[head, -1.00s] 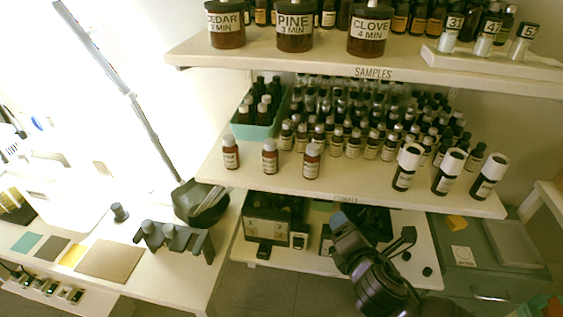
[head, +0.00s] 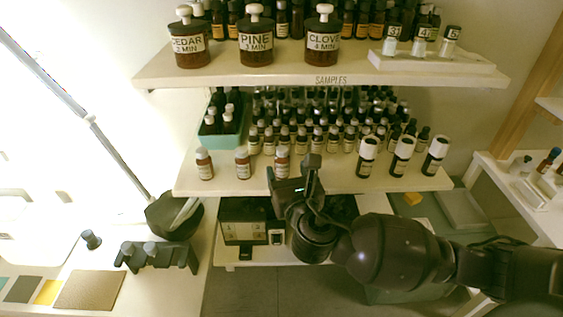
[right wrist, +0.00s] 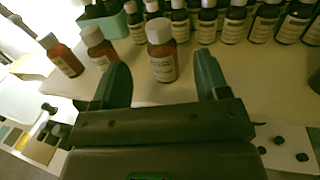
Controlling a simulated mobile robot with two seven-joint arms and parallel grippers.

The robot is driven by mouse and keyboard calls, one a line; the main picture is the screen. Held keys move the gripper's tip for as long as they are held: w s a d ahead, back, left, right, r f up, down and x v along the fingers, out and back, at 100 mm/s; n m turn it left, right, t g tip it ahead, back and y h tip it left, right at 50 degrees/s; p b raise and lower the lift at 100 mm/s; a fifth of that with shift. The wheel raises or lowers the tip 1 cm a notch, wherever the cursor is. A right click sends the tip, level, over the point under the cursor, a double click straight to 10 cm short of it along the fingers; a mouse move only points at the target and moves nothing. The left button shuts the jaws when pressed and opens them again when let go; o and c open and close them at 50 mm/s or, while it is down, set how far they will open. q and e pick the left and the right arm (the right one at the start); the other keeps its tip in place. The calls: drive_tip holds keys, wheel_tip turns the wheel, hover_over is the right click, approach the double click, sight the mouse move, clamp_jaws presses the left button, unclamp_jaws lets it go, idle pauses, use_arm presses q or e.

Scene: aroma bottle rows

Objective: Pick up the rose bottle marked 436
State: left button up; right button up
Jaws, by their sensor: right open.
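Three small amber bottles with white caps stand at the front edge of the middle shelf (head: 325,181): a left one (head: 204,166), a middle one (head: 243,165) and a right one (head: 282,161). Their labels are too small to read, so I cannot tell which is marked 436. My right gripper (head: 297,180) is at the shelf edge, close to the right bottle, and hides its lower part. In the right wrist view, my right gripper (right wrist: 160,66) is open, with the right bottle (right wrist: 161,50) upright in line with the gap between its fingers. My left gripper is not in view.
Dense rows of dark bottles (head: 318,139) and a green bin (head: 222,136) stand behind. Three white-topped bottles (head: 402,157) stand farther right. The upper shelf (head: 230,76), with large jars (head: 256,42), overhangs above. A black bowl (head: 172,215) is at lower left.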

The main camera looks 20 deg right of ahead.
sight(280, 153)
drive_tip(key=shift+w+d+f+p, duration=0.15)
drive_tip(key=shift+w, duration=1.75)
drive_tip(key=shift+w+d+f+p, duration=0.1)
drive_tip(key=shift+w+p, duration=0.05)
drive_tip(key=shift+w, duration=1.7)
drive_tip(key=c, duration=1)
drive_tip(key=shift+r, duration=0.1)
drive_tip(key=shift+c, duration=0.2)
